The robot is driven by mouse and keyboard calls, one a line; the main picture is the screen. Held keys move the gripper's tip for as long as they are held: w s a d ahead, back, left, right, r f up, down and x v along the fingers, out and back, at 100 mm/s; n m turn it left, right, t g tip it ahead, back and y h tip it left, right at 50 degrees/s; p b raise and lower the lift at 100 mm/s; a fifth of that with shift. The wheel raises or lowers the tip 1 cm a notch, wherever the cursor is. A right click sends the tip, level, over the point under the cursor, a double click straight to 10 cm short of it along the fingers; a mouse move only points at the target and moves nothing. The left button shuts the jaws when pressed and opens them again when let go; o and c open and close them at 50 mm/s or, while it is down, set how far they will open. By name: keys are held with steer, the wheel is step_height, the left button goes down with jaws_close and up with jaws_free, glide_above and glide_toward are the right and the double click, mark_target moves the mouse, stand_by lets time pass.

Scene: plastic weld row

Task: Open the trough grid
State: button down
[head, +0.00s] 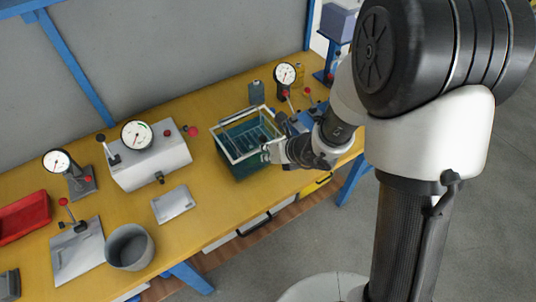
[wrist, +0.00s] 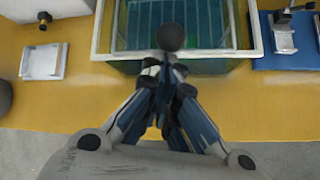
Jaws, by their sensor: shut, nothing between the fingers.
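The trough (head: 240,172) is a dark teal, see-through tank with a pale rim, on the yellow bench. It also shows at the top of the wrist view (wrist: 243,53). A grid of thin bars (head: 243,135) shows inside the rim; the bars appear again in the wrist view (wrist: 205,22). I cannot tell whether the grid lies flat or is tilted. A dark round knob (wrist: 171,37) stands at the trough's front rim, just beyond my fingertips. My gripper (wrist: 166,70) is shut and empty, at the trough's front right side in the head view (head: 268,153). Contact with the knob is unclear.
A dial gauge (head: 285,75) stands behind the trough. A grey box with dial and levers (head: 149,155) stands to its left. A metal plate (head: 173,204), grey cup (head: 130,247) and red tray (head: 22,216) are further left. Bare bench lies in front of the trough.

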steer(key=shift+r, duration=0.1)
steer(key=r+p, duration=0.1)
steer(key=p, duration=0.1)
steer(key=shift+a+p, duration=0.1)
steer(key=shift+p, duration=0.25)
steer(key=shift+w+r+g+p, duration=0.15)
steer(key=shift+g+p, duration=0.15)
steer(key=shift+p, duration=0.25)
